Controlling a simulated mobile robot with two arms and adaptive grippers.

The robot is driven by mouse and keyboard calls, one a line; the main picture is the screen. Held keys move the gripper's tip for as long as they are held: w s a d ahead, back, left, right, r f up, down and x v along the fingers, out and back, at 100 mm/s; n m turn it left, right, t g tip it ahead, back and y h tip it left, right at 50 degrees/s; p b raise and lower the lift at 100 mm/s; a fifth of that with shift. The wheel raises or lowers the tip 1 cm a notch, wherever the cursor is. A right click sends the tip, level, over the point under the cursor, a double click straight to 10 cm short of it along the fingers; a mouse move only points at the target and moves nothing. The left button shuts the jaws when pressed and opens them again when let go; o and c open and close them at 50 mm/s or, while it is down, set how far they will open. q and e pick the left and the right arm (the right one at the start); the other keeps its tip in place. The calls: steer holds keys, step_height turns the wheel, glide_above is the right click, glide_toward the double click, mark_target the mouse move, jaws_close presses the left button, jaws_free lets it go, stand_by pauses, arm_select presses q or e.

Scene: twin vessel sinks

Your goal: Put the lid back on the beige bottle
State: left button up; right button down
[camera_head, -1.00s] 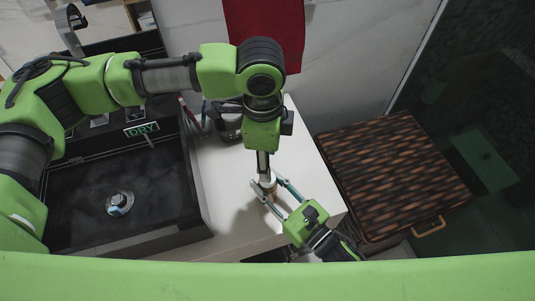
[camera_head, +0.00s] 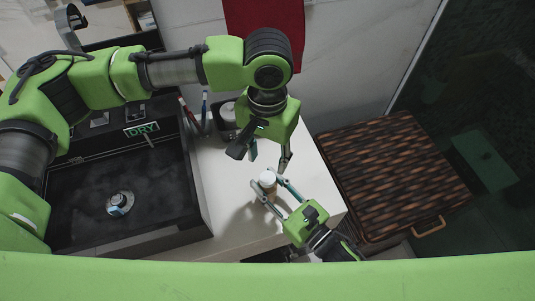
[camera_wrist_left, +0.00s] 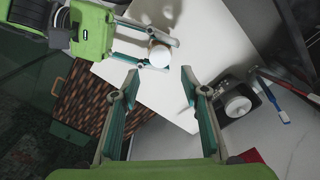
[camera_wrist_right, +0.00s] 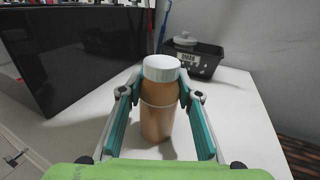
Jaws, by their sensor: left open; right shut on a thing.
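The beige bottle (camera_wrist_right: 157,122) stands upright on the white counter, its white lid (camera_wrist_right: 161,68) sitting on its top. The lid looks level; how tightly it is seated I cannot tell. My right gripper (camera_wrist_right: 160,88) is shut on the bottle, one finger on each side of it below the lid. In the head view the lid (camera_head: 267,176) shows between the right fingers. My left gripper (camera_wrist_left: 159,74) is open and empty, apart from the lid, which shows beyond its fingertips in the left wrist view (camera_wrist_left: 159,54).
A black caddy (camera_wrist_right: 197,58) with a round-lidded jar stands behind the bottle on the counter (camera_head: 230,200). A black sink (camera_head: 160,190) is at the left, with a small blue-and-white item (camera_head: 119,202) in it. A woven hamper (camera_head: 390,175) stands at the right.

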mark_target(267, 177)
arm_select(q)
step_height(267, 177, down, 8)
steer(key=shift+f, duration=0.1)
stand_by(0.6)
